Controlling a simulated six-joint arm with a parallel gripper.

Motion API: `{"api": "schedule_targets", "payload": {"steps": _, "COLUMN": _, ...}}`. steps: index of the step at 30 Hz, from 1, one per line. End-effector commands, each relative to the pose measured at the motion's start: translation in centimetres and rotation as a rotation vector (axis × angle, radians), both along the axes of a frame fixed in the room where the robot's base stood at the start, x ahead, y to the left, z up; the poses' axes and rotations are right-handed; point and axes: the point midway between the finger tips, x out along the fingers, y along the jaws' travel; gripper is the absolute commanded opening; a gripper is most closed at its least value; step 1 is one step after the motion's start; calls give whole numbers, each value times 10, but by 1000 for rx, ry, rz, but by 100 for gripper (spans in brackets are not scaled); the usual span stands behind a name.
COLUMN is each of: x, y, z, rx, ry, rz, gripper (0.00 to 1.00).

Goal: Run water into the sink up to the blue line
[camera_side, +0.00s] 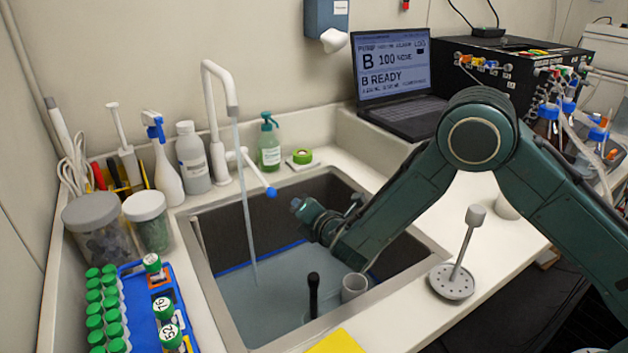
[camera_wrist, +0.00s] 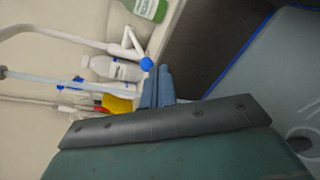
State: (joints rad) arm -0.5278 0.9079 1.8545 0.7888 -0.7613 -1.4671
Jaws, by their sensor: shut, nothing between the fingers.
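The white tap (camera_side: 218,125) stands at the sink's back edge, and a thin water stream (camera_side: 246,200) runs from its spout into the sink (camera_side: 205,275). Its lever (camera_side: 258,177) is tipped with a blue knob (camera_side: 271,192). The grey water (camera_side: 262,300) reaches about the lower edge of the blue line (camera_side: 232,268) on the dark back wall; the line also shows in the wrist view (camera_wrist: 240,52). My gripper (camera_side: 298,205) is shut and empty, over the sink just right of the knob. In the wrist view its fingertips (camera_wrist: 157,80) appear close beside the knob (camera_wrist: 146,64); contact is unclear.
A black-handled item (camera_side: 313,295) and a clear cup (camera_side: 354,288) stand in the sink. A blue rack (camera_side: 150,300) of green-capped tubes sits left. A drain strainer (camera_side: 452,282) lies right.

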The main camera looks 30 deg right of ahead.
Motion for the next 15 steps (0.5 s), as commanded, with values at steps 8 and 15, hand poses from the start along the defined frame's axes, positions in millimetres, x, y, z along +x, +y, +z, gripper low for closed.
{"api": "schedule_targets", "payload": {"steps": 8, "x": -18, "y": 19, "z": -16, "rx": -463, "ry": -85, "rz": 178, "gripper": 0}}
{"api": "schedule_targets", "payload": {"steps": 15, "x": -24, "y": 26, "z": -19, "rx": -608, "ry": -120, "rz": 233, "gripper": 0}}
